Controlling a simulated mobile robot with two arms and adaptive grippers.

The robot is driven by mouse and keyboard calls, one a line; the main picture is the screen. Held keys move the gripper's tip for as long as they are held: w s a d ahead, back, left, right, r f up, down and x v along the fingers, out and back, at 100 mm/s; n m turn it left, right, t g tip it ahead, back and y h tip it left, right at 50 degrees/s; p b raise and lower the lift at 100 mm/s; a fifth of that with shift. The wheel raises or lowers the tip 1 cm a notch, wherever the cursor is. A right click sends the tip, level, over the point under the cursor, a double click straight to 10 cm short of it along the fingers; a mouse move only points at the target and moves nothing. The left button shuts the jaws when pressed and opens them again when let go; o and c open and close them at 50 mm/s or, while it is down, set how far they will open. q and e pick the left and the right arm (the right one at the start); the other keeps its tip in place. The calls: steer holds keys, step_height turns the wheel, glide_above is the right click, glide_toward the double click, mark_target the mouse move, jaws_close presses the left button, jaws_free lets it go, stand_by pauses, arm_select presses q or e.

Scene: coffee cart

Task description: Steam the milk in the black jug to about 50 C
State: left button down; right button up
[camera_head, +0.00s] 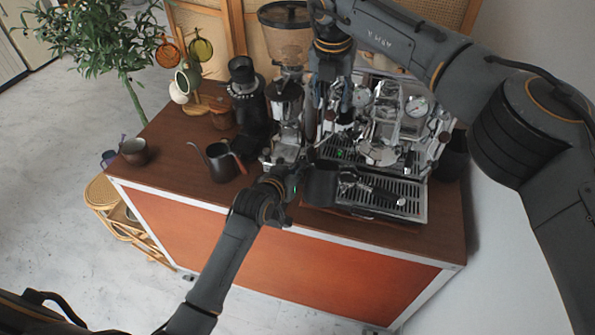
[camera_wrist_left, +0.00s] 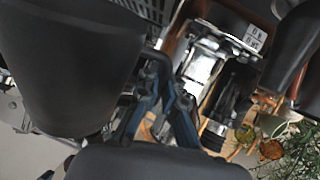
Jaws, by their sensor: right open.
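The black jug (camera_head: 321,186) is upright at the front left of the espresso machine (camera_head: 390,135). My left gripper (camera_head: 292,182) is at its left side and appears shut on it; the exact finger contact is hidden. In the left wrist view a large dark rounded shape, likely the jug (camera_wrist_left: 70,60), fills the upper left. My right gripper (camera_head: 335,108) points down above and behind the jug, in front of the machine's left side, with its bluish fingers apart. The steam wand and the milk cannot be made out.
A grinder (camera_head: 287,110) stands left of the machine. A gooseneck kettle (camera_head: 221,163) and a bowl-like cup (camera_head: 134,152) stand further left. A portafilter (camera_head: 372,190) lies over the drip tray (camera_head: 408,207). The cart's front left top is clear.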

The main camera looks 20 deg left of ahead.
mark_target(330, 111)
steer(key=shift+x, duration=3)
steer(key=shift+c, duration=0.5)
jaws_close()
